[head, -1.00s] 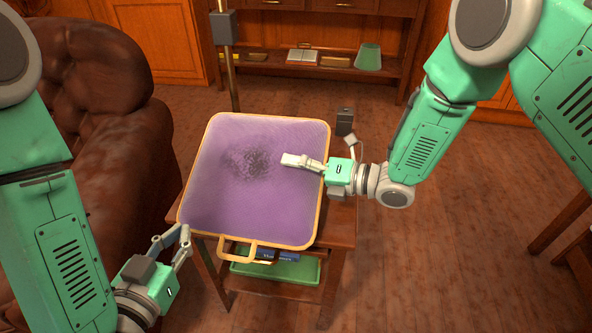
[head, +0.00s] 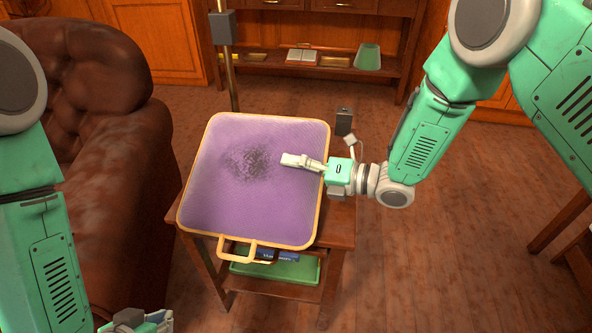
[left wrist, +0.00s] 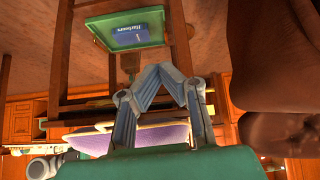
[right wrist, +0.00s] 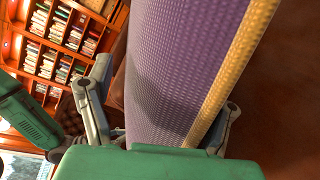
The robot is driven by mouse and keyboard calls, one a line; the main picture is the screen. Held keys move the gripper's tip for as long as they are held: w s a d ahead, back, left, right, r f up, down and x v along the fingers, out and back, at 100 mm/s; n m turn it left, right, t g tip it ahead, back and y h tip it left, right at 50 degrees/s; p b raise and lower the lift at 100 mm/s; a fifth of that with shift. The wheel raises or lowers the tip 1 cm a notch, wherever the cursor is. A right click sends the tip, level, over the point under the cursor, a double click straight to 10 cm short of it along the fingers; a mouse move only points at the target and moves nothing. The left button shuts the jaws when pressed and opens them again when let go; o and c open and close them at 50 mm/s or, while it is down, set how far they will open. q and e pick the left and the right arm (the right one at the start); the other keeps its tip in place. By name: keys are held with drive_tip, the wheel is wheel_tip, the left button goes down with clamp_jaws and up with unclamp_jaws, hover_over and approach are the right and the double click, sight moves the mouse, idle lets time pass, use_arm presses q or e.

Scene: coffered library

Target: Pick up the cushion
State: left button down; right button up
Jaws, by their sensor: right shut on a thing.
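The cushion (head: 250,205) is purple with yellow edging, a yellow loop at its near edge and a dark patch. It covers most of a small wooden table (head: 342,225). My right gripper (head: 300,160) is shut on its right edge, one finger over the top. In the right wrist view the cushion (right wrist: 180,70) fills the space between the fingers. My left gripper (left wrist: 161,72) is shut and empty, its fingertips together, apart from the cushion (left wrist: 95,143). In the head view it is mostly cut off at the bottom edge.
A brown leather armchair (head: 115,160) stands close on the left. A metal pole (head: 230,70) rises behind the table. A green tray (head: 300,272) with a blue book sits on the table's lower shelf. Open wooden floor (head: 440,260) lies to the right.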

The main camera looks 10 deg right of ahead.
drive_tip(key=shift+f, duration=0.1)
use_arm(q)
drive_tip(key=s+a+f+n+g+y, duration=0.1)
drive_tip(key=s+a+f+g, duration=0.2)
drive_tip(key=s, duration=0.3)
drive_tip(key=s+a+f+n+g+y, duration=0.1)
drive_tip(key=s+a+f+g, duration=0.2)
drive_tip(key=s, duration=0.3)
drive_tip(key=shift+a+f+g, duration=0.2)
drive_tip(key=shift+a+g, duration=0.3)
drive_tip(key=shift+a, duration=0.3)
